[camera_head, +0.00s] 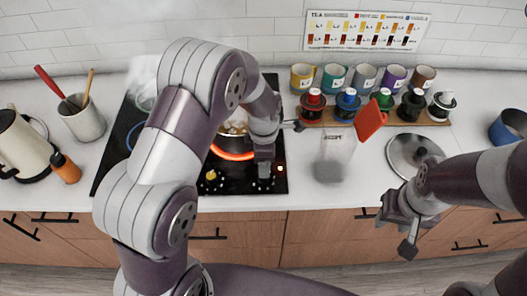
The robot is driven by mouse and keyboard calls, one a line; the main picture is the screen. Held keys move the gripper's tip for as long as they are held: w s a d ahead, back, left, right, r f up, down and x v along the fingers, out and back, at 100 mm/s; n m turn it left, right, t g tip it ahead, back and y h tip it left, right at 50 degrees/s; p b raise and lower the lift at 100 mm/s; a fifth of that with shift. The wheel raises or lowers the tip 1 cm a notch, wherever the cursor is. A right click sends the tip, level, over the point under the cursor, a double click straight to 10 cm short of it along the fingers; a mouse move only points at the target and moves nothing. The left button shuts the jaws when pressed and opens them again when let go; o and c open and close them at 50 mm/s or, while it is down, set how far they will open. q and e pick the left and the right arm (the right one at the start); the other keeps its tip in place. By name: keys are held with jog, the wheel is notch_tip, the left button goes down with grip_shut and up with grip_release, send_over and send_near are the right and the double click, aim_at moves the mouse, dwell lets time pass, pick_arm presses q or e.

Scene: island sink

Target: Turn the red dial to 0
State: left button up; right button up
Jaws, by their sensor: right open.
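A yellow dial (211,174) shows further left. My right gripper (387,232) is open and empty in front of the counter's edge, far from the dials.
A pot on a glowing red burner ring (232,155) is close behind the dials. A clear container (333,158) with an orange-red utensil (370,120) stands to the right. A pot lid (414,153), capped bottles and mugs (302,77) are further right and back.

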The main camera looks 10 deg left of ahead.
pick_arm(q)
notch_tip(320, 180, up, 7)
jog(key=shift+b, duration=0.4)
jog(key=s+a+m, duration=0.2)
jog(key=s+m, duration=0.5)
jog(key=m, duration=0.4)
jog(key=s+a+m+t, duration=0.1)
jog(key=s+a+m, duration=0.2)
jog(key=s+m, duration=0.4)
jog(key=m, duration=0.3)
jog(key=shift+s+a+r+m, duration=0.2)
jog(key=shift+s+r+m, duration=0.1)
jog(key=shift+r+m, duration=0.1)
